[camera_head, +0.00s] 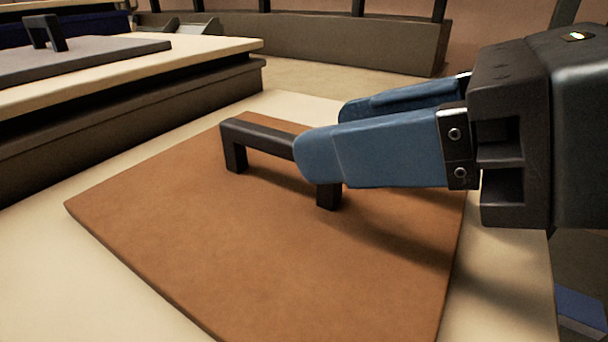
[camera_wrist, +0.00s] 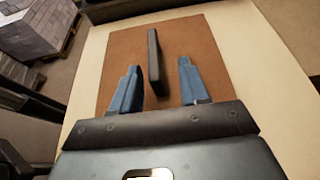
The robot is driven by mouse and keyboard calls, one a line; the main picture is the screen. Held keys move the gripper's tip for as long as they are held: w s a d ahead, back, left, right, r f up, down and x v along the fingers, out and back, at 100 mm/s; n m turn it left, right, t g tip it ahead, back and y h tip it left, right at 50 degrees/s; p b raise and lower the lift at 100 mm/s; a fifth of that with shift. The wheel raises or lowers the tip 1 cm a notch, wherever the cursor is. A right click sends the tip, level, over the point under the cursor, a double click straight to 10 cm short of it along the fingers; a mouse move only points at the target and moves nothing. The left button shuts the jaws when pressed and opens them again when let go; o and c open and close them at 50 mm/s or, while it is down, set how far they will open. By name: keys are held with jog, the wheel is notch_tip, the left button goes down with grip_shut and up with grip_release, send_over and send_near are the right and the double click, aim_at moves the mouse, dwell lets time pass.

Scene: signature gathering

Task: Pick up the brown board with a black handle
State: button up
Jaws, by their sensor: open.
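The brown board (camera_head: 200,240) lies flat on a pale tabletop. Its black handle (camera_head: 262,138) stands up from the middle like a low bridge on two legs. My gripper (camera_head: 325,130) is open, with blue fingers, and comes in from the right over the board at about handle height. In the head view the near finger hides the right part of the handle's bar. In the wrist view the board (camera_wrist: 190,40) lies beneath, and the handle (camera_wrist: 154,62) runs lengthwise between the two spread fingers (camera_wrist: 157,82), reaching beyond their tips. I cannot tell whether either finger touches it.
The pale tabletop (camera_head: 50,255) has a bare border around the board. A second table (camera_head: 215,48) at the upper left carries a grey board (camera_head: 95,55) with a dark handle (camera_head: 47,32). Stacked pale blocks (camera_wrist: 38,28) on a pallet stand on the floor in the wrist view.

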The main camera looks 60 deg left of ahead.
aim_at(274, 151)
jog(key=x, duration=0.5)
jog(key=shift+s+p, duration=0.4)
jog(key=shift+s, duration=0.05)
jog(key=shift+s+a+f, duration=0.2)
jog(key=shift+a+f, duration=0.1)
jog(key=shift+a, duration=0.05)
jog(key=shift+c, duration=0.4)
grip_shut()
